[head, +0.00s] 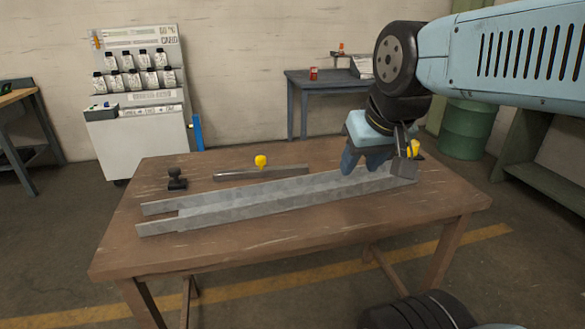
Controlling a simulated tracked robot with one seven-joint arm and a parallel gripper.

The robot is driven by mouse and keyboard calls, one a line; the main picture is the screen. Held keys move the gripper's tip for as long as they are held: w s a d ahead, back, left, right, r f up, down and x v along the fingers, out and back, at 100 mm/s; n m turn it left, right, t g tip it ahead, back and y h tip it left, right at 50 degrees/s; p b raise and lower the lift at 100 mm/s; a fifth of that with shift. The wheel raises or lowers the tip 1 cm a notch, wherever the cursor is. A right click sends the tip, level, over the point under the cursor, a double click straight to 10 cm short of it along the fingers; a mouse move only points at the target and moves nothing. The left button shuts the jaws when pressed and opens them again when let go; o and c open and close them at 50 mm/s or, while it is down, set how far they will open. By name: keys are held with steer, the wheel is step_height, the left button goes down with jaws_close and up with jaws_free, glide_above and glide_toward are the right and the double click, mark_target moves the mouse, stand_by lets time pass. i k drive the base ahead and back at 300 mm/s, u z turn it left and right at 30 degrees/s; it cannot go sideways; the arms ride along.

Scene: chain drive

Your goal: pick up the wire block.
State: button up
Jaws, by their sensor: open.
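My gripper (362,168) points down over the right part of a long grey metal channel (250,202) on the wooden table. Its two dark blue fingers are apart, and I see nothing held between them. A grey block (405,167) stands at the channel's right end, just right of the fingers, with a yellow part (414,148) beside it. I cannot tell whether this is the wire block. A small black knobbed piece (177,179) stands at the table's left. The space right behind the fingers is hidden.
A grey bar (260,173) with a yellow knob (261,161) lies behind the channel. The wooden table (300,240) is clear along its front. A grey side table (325,80), a white rack (140,130) and a green barrel (466,130) stand behind.

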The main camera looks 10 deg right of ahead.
mark_target(176, 185)
steer(key=u, duration=1.1)
steer(key=i, duration=1)
steer(key=u, duration=0.05)
